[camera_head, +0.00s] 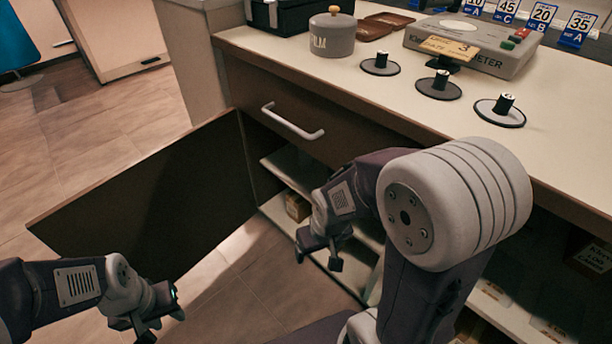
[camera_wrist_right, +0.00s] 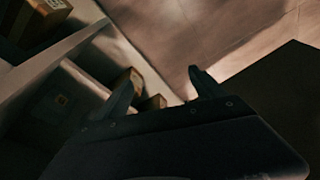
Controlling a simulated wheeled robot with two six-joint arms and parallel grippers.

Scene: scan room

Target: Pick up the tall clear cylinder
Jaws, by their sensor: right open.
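I cannot make out a tall clear cylinder in either view. My right gripper (camera_head: 318,258) is open and empty in front of the open cabinet's shelves, below the drawer. Its two fingers also show apart in the right wrist view (camera_wrist_right: 163,82), with a small brown box (camera_wrist_right: 153,103) seen beyond them. My left gripper (camera_head: 162,322) is at the lower left, above the floor, with its fingers apart and nothing between them. My right arm hides part of the cabinet's inside.
The dark cabinet door (camera_head: 150,205) stands open to the left. Shelves (camera_head: 285,172) hold brown boxes. A drawer handle (camera_head: 292,122) juts out above. The countertop (camera_head: 385,97) bears a grey pot (camera_head: 332,36), a meter (camera_head: 470,45) and several black-knobbed discs. Floor (camera_head: 110,125) is clear at left.

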